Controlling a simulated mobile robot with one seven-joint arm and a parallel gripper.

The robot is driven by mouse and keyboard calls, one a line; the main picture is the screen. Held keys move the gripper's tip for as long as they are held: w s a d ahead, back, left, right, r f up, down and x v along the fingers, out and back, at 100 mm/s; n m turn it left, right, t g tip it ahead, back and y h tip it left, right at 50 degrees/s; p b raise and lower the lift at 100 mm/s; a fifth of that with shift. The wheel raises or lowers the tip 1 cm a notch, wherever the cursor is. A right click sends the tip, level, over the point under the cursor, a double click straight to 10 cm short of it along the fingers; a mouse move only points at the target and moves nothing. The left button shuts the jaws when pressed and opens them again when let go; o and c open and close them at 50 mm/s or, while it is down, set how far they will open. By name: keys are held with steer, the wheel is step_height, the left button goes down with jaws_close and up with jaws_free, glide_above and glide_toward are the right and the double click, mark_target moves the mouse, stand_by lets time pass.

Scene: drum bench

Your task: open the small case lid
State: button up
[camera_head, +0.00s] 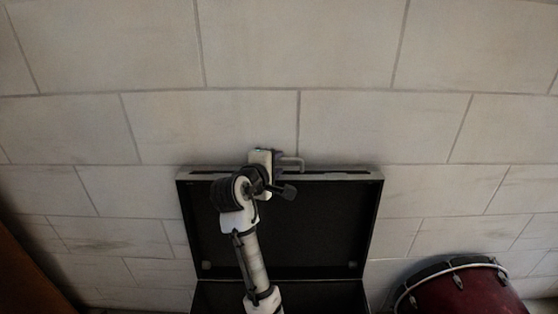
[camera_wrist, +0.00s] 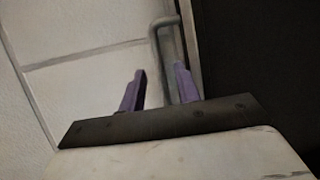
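The small case's lid (camera_head: 325,225) stands raised, close to upright, in the head view, with its dark inside facing me. The case's base (camera_head: 325,299) shows below it at the bottom edge, partly hidden by my arm. A grey handle (camera_wrist: 168,48) is on the lid's top edge and also shows in the head view (camera_head: 298,164). My gripper (camera_wrist: 160,82) is at this handle, with its two purple fingers apart. The handle's bar runs down close by the right finger. I cannot tell whether they touch. Nothing is clamped between the fingers.
A pale block wall (camera_head: 350,120) rises behind the case. A dark red drum (camera_head: 462,292) stands at the lower right. A brown wooden surface (camera_head: 28,270) is at the lower left edge. Open space shows on both sides of the lid.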

steer(key=shift+x, duration=1.05)
jaws_close()
